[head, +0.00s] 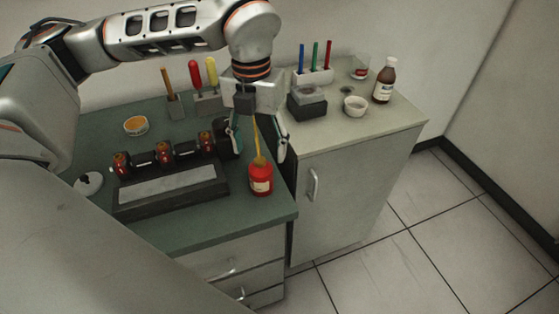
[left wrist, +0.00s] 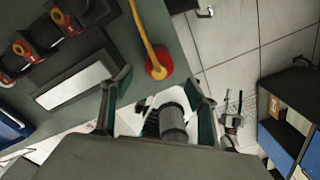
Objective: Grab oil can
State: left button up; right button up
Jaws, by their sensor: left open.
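The oil can (head: 261,182) is a small red can with a pale label and a long yellow spout. It stands upright near the front right corner of the green bench top. My left gripper (head: 258,147) is open above it, pointing down, with the yellow spout rising between its two fingers. In the left wrist view the can's red body (left wrist: 158,69) and yellow spout show just beyond the open fingers (left wrist: 155,95). The fingers do not appear to touch the can. My right gripper is not seen in the head view.
A dark rack (head: 170,185) with several red-and-black cylinders lies left of the can. A tool holder (head: 208,103) stands behind. The paler cabinet top at right holds a brown bottle (head: 384,82), a white bowl (head: 355,105) and a grey box (head: 307,103). The bench's front edge is close.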

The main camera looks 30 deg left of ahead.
aim_at(260, 162)
pick_arm(q)
jog(key=shift+w+a, duration=0.15)
jog(key=shift+a, duration=0.15)
jog(key=shift+f, duration=0.3)
jog(key=shift+s+f, duration=0.2)
jog(key=shift+f, duration=0.65)
jog(key=shift+w+d+f+p, duration=0.15)
jog(key=shift+f+p, duration=0.1)
jog(key=shift+f, duration=1.05)
jog(key=shift+s+d+f+p, duration=0.1)
jog(key=shift+f+p, duration=0.1)
jog(key=shift+f, duration=1.05)
jog(key=c, duration=1.4)
